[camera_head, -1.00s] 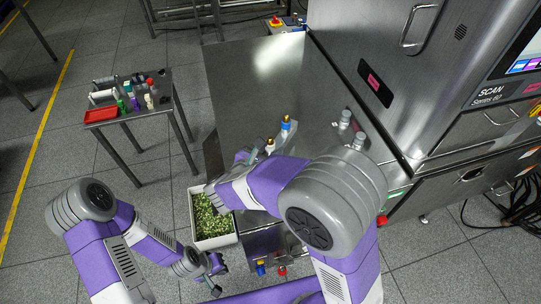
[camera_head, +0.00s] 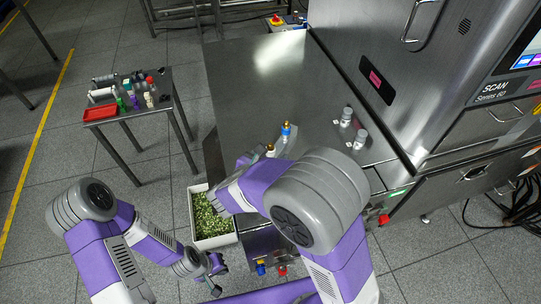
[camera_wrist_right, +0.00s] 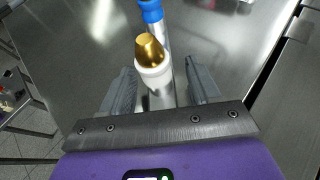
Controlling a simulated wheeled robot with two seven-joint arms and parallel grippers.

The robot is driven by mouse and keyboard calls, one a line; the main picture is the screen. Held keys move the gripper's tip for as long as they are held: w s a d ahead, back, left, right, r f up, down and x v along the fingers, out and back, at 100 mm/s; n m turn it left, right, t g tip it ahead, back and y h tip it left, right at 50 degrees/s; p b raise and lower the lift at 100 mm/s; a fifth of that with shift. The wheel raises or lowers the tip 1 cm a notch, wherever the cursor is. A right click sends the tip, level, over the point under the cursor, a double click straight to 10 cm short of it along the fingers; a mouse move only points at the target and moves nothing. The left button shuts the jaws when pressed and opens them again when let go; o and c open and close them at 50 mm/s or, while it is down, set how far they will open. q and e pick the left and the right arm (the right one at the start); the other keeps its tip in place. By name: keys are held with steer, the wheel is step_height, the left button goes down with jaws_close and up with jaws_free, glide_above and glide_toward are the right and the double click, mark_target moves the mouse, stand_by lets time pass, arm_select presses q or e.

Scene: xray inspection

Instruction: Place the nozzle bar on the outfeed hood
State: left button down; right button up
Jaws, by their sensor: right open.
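The nozzle bar appears to be the metal piece with a gold tip and white collar (camera_wrist_right: 152,52) and a blue-ringed part (camera_wrist_right: 151,12) behind it. In the head view its blue and gold tops (camera_head: 286,130) show above the steel hood surface (camera_head: 255,95), near its front edge; my right arm hides its lower part. My right gripper (camera_wrist_right: 160,82) is open, with its fingers on either side of the gold-tipped part. Whether they touch it is unclear. My left gripper (camera_head: 216,275) hangs low at the front, away from the bar; its jaws are too small to read.
Two grey-capped fittings (camera_head: 353,127) stand on the steel to the right, beside the scanner cabinet (camera_head: 400,75). A white bin of green pieces (camera_head: 212,240) sits below my right forearm. A side table with a red tray (camera_head: 101,113) and bottles stands left. The hood's back is clear.

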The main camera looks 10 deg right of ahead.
steer(key=shift+a+r, duration=0.1)
steer(key=shift+r, duration=0.15)
steer(key=p+v, duration=0.2)
steer(key=v, duration=0.9)
steer(key=shift+s+a+p, duration=0.25)
steer(key=shift+s+p, duration=0.05)
steer(key=shift+p, duration=0.05)
steer(key=shift+r, duration=0.1)
